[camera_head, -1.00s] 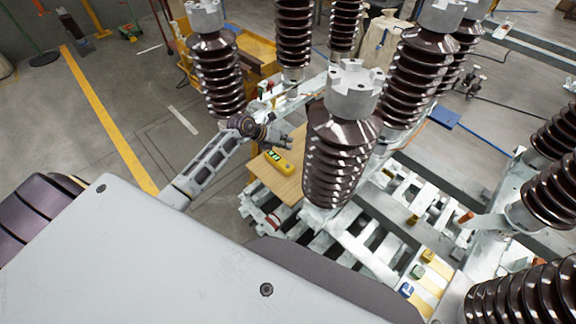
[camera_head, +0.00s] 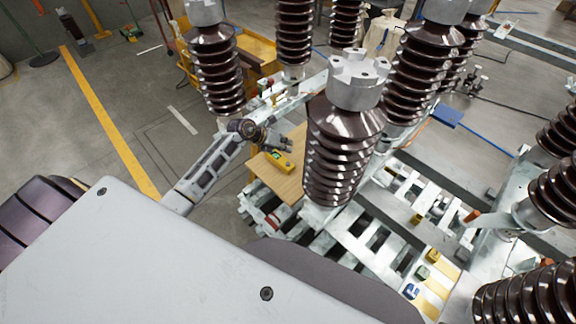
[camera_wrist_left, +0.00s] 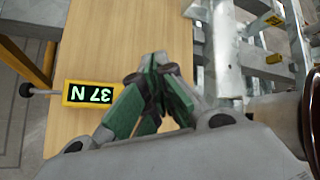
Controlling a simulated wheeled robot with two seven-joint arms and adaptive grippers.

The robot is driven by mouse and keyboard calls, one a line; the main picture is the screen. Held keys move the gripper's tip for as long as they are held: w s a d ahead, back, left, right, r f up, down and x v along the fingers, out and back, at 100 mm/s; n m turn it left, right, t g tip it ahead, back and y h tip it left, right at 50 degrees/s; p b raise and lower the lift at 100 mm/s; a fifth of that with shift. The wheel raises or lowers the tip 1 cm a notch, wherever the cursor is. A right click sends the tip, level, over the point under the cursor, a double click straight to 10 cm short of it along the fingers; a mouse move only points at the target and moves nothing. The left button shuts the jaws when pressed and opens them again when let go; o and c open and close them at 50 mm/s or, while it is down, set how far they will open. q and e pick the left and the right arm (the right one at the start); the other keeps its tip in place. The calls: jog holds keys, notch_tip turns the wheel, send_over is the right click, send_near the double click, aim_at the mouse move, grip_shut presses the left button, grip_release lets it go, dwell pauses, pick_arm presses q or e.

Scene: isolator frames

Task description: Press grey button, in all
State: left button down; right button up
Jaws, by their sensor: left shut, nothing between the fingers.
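My left gripper (camera_head: 289,144) is over the wooden board in the head view, close to a small yellow gauge (camera_head: 281,162) with a lit green display. In the left wrist view, the fingers of my left gripper (camera_wrist_left: 154,62) are together and empty above the board. The yellow gauge (camera_wrist_left: 92,94) lies just left of them, its display reading 37 N upside down. A rod with a dark grey round knob (camera_wrist_left: 26,89) sticks out of its left end. I cannot tell whether this knob is the grey button. My right gripper is not in view.
The wooden board (camera_head: 290,187) sits beside a tall brown ribbed insulator (camera_head: 340,150). More insulators stand behind and at the right. Metal slatted framework (camera_wrist_left: 230,60) lies right of the board. Small blocks on yellow strips (camera_head: 432,297) are at lower right.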

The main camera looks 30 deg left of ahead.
aim_at(288, 164)
pick_arm(q)
jog(key=shift+f+b, duration=1.2)
jog(key=shift+f, duration=0.3)
jog(key=shift+f+b, duration=0.75)
jog(key=shift+f, duration=0.5)
jog(key=shift+f, duration=0.35)
jog(key=shift+f, duration=0.2)
dwell(0.4)
jog(key=shift+f+b, duration=0.35)
jog(key=shift+f, duration=0.1)
dwell(0.6)
jog(key=shift+r, duration=0.2)
jog(key=shift+r+p, duration=0.8)
jog(key=shift+p, duration=0.1)
